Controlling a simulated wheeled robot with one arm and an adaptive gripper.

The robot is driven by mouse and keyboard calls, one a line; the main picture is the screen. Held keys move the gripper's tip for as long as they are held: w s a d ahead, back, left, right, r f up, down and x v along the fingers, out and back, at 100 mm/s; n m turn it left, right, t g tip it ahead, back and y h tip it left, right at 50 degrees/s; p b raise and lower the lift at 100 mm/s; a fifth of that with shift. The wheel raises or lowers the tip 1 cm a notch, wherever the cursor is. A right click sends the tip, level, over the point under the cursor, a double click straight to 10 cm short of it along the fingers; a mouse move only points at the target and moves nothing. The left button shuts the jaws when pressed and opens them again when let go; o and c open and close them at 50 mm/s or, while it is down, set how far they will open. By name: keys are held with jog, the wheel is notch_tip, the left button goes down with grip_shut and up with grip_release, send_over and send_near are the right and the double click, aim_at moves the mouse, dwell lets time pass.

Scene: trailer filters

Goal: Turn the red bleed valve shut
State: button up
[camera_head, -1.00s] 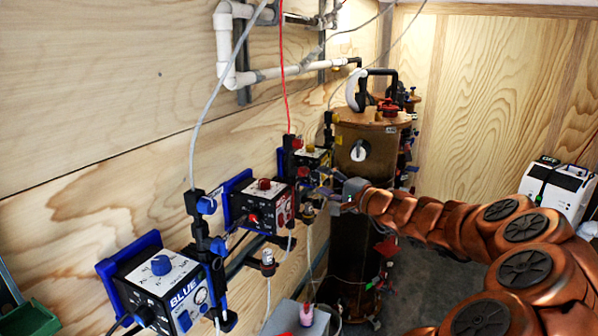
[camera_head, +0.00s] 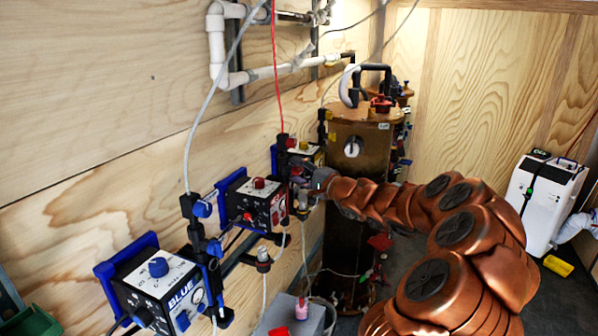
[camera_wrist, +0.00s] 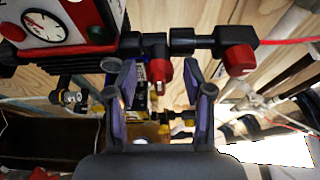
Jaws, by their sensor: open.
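The red control box (camera_head: 258,205) is mounted on the wooden wall and also shows at the top left of the wrist view (camera_wrist: 60,30). In the wrist view, a red valve handle (camera_wrist: 158,70) hangs from the black pipe fittings beside this box. A second red valve handle (camera_wrist: 238,60) is further right on the same fittings. I cannot tell which is the bleed valve. My gripper (camera_wrist: 160,82) is open, with its purple fingers either side of the first red handle's line. Contact is not visible. In the head view my gripper (camera_head: 312,182) is right of the red box, its fingers hard to make out.
The blue control box (camera_head: 165,285) is at front left, and a yellow one (camera_head: 303,150) is behind the red. A brown tank (camera_head: 365,130) stands behind my arm. A white machine (camera_head: 545,195) is at the right. Hoses and cables run along the wall.

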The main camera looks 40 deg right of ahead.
jog(key=shift+c, duration=0.2)
grip_shut()
jog(key=shift+r+m+p, duration=0.1)
jog(key=shift+m+p, duration=0.3)
jog(key=shift+p, duration=0.05)
jog(key=shift+m+g, duration=0.3)
jog(key=shift+o, duration=0.2)
grip_release()
jog(key=shift+s, duration=0.15)
